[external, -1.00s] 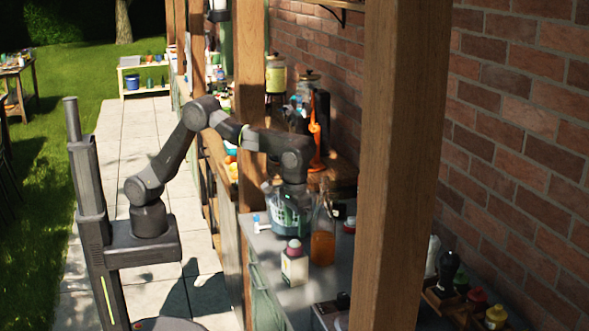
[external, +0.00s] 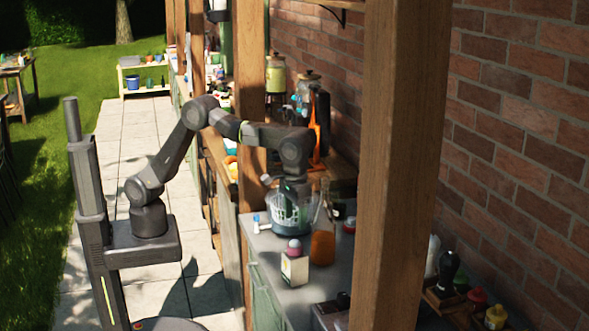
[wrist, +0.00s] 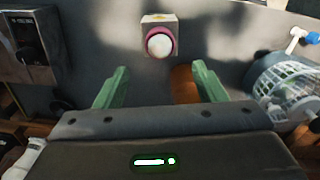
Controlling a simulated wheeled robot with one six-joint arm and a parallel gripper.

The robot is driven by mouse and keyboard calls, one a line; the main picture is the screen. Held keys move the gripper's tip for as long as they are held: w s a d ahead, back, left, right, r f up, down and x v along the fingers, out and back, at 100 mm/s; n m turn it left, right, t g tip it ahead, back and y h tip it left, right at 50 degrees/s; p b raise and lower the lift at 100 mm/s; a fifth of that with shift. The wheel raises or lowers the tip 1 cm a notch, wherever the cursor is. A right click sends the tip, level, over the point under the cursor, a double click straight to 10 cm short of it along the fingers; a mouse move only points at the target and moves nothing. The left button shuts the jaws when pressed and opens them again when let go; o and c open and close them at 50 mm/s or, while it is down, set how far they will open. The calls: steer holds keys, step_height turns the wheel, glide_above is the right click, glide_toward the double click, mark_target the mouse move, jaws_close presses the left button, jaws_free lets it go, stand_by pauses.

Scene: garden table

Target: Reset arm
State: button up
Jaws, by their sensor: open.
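My gripper (wrist: 159,88) shows in the wrist view as two green fingers spread apart, with nothing clasped between them. In the external view my gripper (external: 291,190) points down over the counter, in front of or above a basket-like container, its fingertips hard to make out. A small white carton (external: 294,270) with a round pink-and-white top stands on the counter, apart from the gripper; it also shows ahead of the fingers in the wrist view (wrist: 160,20). A bottle of orange liquid (external: 322,247) stands beside it; its orange part (wrist: 184,84) shows partly hidden behind the right finger.
The basket-like container (external: 291,215) is close to my gripper and lies at the right of the wrist view (wrist: 290,82). A wooden post (external: 399,160) stands in front of the counter. Condiment bottles (external: 477,298) stand at the right. Some grey counter (external: 268,255) is bare.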

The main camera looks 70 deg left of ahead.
mark_target(295, 241)
step_height(295, 241, down, 10)
steer(key=shift+f+p, duration=0.15)
steer(key=shift+p, duration=0.15)
steer(key=shift+r, duration=2.2)
steer(key=shift+f, duration=0.1)
